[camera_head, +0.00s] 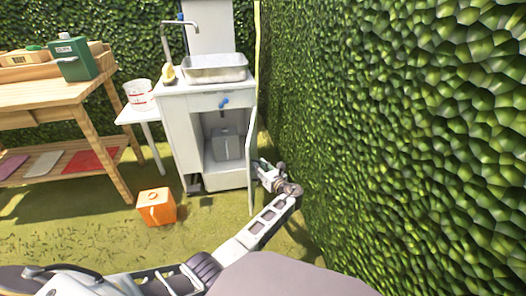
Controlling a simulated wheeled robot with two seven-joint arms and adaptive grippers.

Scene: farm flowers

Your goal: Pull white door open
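The white door (251,148) of the sink cabinet (182,134) stands open, swung out toward me on the cabinet's right side and seen nearly edge-on. Inside the open cabinet a grey box-like container (227,145) shows. My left arm reaches in from the lower left, and my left gripper (261,172) is at the right side of the door, close to its lower half. The door hides part of the fingers, so I cannot tell whether they touch it or are open or shut. My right gripper is not in view.
A tall green hedge (400,130) stands close to the right of the door and my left wrist. An orange container (156,207) sits on the grass before the cabinet. A wooden table (40,97) and a white stand with a bucket (139,94) are at left.

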